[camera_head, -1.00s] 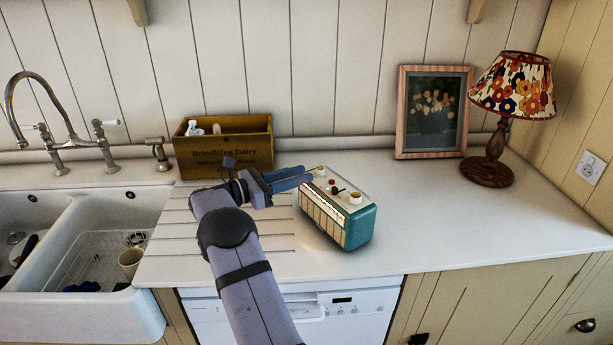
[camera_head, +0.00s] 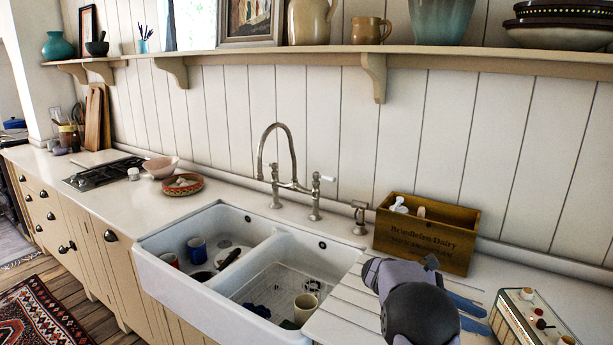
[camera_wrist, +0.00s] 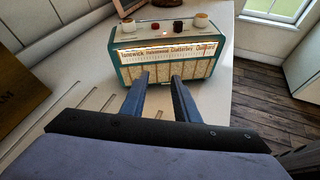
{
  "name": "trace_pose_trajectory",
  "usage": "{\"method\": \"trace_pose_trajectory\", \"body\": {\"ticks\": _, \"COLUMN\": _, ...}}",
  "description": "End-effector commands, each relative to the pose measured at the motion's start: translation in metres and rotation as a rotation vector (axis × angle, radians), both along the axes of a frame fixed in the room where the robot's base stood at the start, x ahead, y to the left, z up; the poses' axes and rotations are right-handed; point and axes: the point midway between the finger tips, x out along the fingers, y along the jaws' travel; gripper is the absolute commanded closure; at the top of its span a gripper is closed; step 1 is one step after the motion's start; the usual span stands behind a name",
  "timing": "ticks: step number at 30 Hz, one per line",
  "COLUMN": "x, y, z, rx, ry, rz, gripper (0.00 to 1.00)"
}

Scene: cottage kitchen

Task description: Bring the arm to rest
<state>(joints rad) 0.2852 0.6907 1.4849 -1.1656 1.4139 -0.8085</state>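My gripper (camera_wrist: 159,78) shows in the wrist view with its two blue fingers apart and nothing between them. The fingertips point at the front of a teal and cream radio (camera_wrist: 200,67); I cannot tell whether they touch it. The radio's dial strip looks lit, and knobs stand on its top. In the head view my gripper (camera_head: 482,317) is at the lower right, partly hidden by my arm's dark joint. The radio (camera_head: 520,318) is just right of it, cut by the lower edge.
A wooden crate (camera_head: 425,246) stands on the counter behind my arm. A double sink (camera_head: 160,270) with mugs in it lies to the left, with a tall tap (camera_head: 294,165). A shelf (camera_head: 340,55) with pottery runs above. A bowl (camera_head: 160,167) and a hob (camera_head: 100,175) are further left.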

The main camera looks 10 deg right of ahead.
Motion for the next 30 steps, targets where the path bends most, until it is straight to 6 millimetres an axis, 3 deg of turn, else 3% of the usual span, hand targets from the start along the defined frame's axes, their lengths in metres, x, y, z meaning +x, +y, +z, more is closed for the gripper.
{"method": "trace_pose_trajectory", "body": {"ticks": 8, "x": -0.054, "y": 0.151, "z": -0.048, "rx": 0.388, "ry": -0.432, "rz": -0.197, "gripper": 0.72}}
{"method": "trace_pose_trajectory", "body": {"ticks": 12, "x": -0.089, "y": 0.228, "z": -0.065, "rx": 0.55, "ry": -0.624, "rz": -0.389, "gripper": 0.72}}
{"method": "trace_pose_trajectory", "body": {"ticks": 15, "x": -0.113, "y": 0.273, "z": -0.072, "rx": 0.635, "ry": -0.736, "rz": -0.54, "gripper": 0.72}}
{"method": "trace_pose_trajectory", "body": {"ticks": 21, "x": -0.147, "y": 0.33, "z": -0.081, "rx": 0.725, "ry": -0.879, "rz": -0.785, "gripper": 0.72}}
{"method": "trace_pose_trajectory", "body": {"ticks": 25, "x": -0.157, "y": 0.344, "z": -0.083, "rx": 0.744, "ry": -0.921, "rz": -0.869, "gripper": 0.72}}
{"method": "trace_pose_trajectory", "body": {"ticks": 30, "x": -0.16, "y": 0.349, "z": -0.084, "rx": 0.748, "ry": -0.935, "rz": -0.898, "gripper": 0.72}}
